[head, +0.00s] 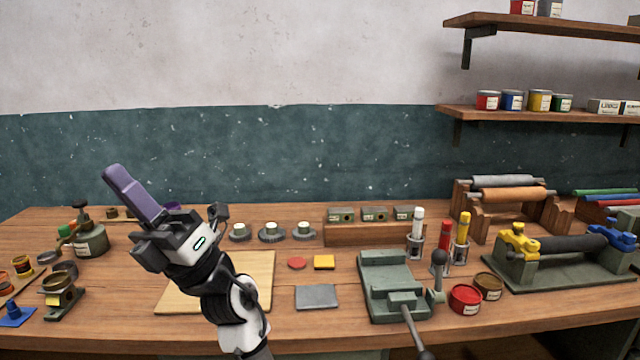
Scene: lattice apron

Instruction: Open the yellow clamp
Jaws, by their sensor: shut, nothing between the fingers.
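The yellow clamp (518,246) is at the right of the head view. It sits on the green stand (522,268) at the left end of a dark roller (568,244), with a small yellow knob on top. It appears to close over the roller's end, but I cannot clearly tell its latch position. My gripper (116,173) is at the left, raised above the bench and far from the clamp. Its purple fingers are together, point up and left, and hold nothing.
A blue clamp (622,240) is at the roller's other end. Left of the stand are yellow (462,232) and red (445,240) tubes, open red (465,298) and brown (488,286) pots, and a green press (385,275) with a lever. Shelves (560,115) hang above.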

